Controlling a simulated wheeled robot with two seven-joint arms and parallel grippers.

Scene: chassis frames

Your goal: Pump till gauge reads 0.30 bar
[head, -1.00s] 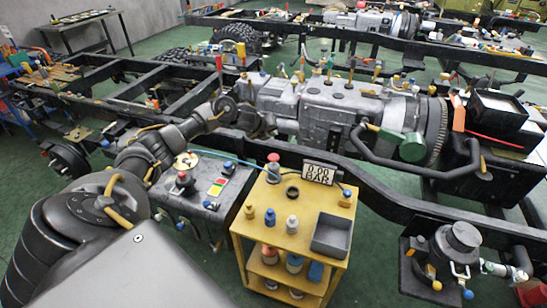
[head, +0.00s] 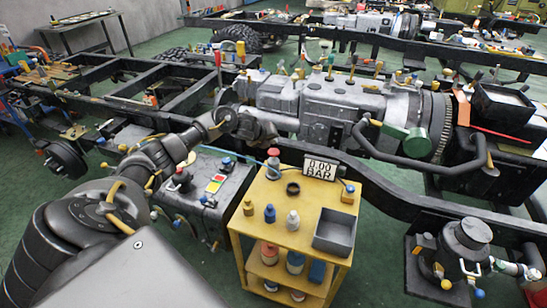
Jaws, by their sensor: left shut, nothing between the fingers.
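The gauge (head: 321,168) is a small white display on the yellow cart and reads 0.00 BAR. At the cart's back left, left of the gauge, stands a grey cylinder with a red top (head: 273,153), which looks like the pump. A blue hose (head: 235,156) runs to it from the left. My left gripper (head: 270,140) is at the end of the arm coming in from the left. It is shut and empty, just above the red top. Whether it touches the top I cannot tell. My right gripper is not in view.
The yellow cart (head: 305,198) also holds small bottles, a black ring (head: 293,189) and a grey tray (head: 334,231). A dark box (head: 206,211) with buttons stands left of it. Behind runs a black chassis frame with a grey engine (head: 335,105). Green floor lies in front.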

